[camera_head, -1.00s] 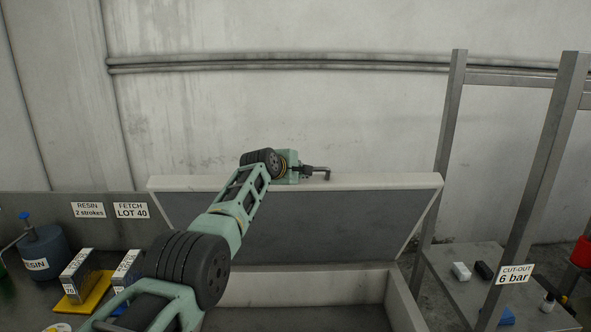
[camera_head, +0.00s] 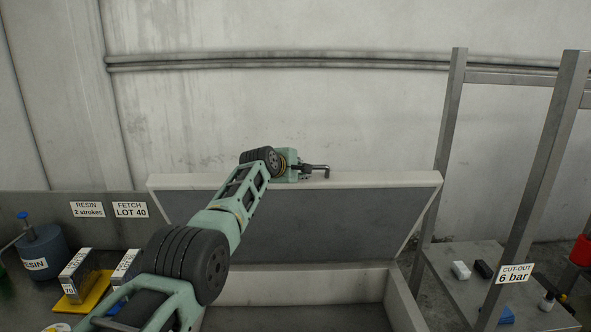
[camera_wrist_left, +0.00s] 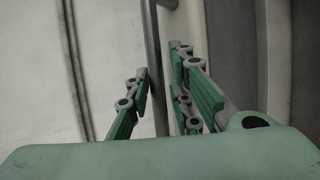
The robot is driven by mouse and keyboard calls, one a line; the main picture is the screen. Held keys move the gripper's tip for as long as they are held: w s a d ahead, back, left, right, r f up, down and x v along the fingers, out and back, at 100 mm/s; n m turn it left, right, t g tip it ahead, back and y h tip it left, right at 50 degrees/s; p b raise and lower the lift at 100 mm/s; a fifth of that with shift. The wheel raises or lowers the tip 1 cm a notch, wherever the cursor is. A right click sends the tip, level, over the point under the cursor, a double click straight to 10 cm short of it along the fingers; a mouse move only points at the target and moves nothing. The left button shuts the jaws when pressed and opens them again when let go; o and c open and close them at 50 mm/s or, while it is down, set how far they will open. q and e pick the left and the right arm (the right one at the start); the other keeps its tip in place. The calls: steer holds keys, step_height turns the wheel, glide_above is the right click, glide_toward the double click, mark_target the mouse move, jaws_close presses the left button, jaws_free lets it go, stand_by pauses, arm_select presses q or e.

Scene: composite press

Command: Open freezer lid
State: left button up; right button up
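The freezer lid (camera_head: 330,215) stands raised and tilted back behind the freezer box (camera_head: 402,303), with its dark grey inner face toward me. A metal bar handle (camera_head: 327,171) sits at the lid's top edge. My left gripper (camera_head: 316,168) is at that edge, beside the handle. In the left wrist view, the handle bar (camera_wrist_left: 154,50) runs between the spread fingers of my left gripper (camera_wrist_left: 160,75). My right gripper is not in view.
A bench at left holds a blue resin container (camera_head: 42,252), a yellow tray (camera_head: 88,300) and labelled boxes (camera_head: 76,272). A metal frame (camera_head: 450,150) with a shelf (camera_head: 470,285) of small items stands at right. A concrete wall with pipes (camera_head: 300,62) is behind the lid.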

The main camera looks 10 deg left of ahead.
arm_select(q)
steer(key=v, duration=1.2)
stand_by(0.5)
steer(key=shift+f, duration=0.1)
